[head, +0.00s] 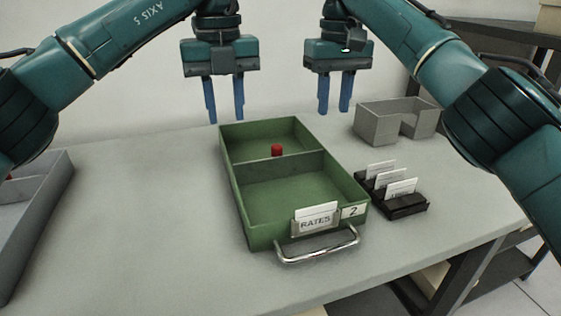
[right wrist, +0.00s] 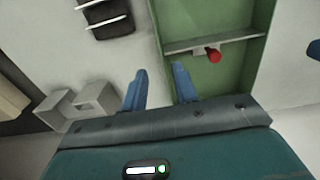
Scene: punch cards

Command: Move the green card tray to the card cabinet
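The green card tray (head: 287,205) lies on the table in the middle of the head view. It has a divider with a red knob (head: 277,150), a metal handle at its near end, and labels "RATES" and "2". Part of it also shows in the right wrist view (right wrist: 232,72). My left gripper (head: 225,110) is above and behind the tray's far left corner, fingers apart and empty. My right gripper (head: 335,100) is above and behind the tray's far right side, also open and empty; its fingers show in the right wrist view (right wrist: 160,85). I cannot identify the card cabinet.
A black card holder (head: 400,204) with several white cards stands right of the tray. A grey notched box (head: 394,123) is behind it. A grey bin (head: 45,215) stands at the left. Table between bin and tray is clear. A dark shelf (head: 495,40) stands at the right.

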